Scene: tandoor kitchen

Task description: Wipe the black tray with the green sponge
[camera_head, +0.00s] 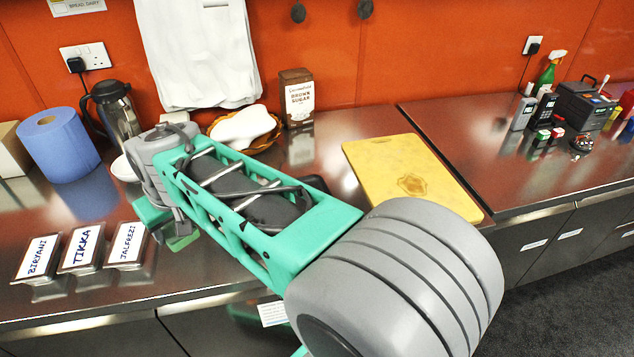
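My arm reaches across the counter from the lower right, and its grey wrist end is over the counter left of centre. No black tray can be clearly made out. A small dark edge (316,183) shows behind my arm, too covered to name.
Three labelled tins (127,243) stand left of my gripper. Behind are a blue paper roll (60,147), a dark jug (117,112), a basket (262,140) and a brown sugar box (297,97). A yellow board (405,175) lies right of my arm. The right counter's front is clear.

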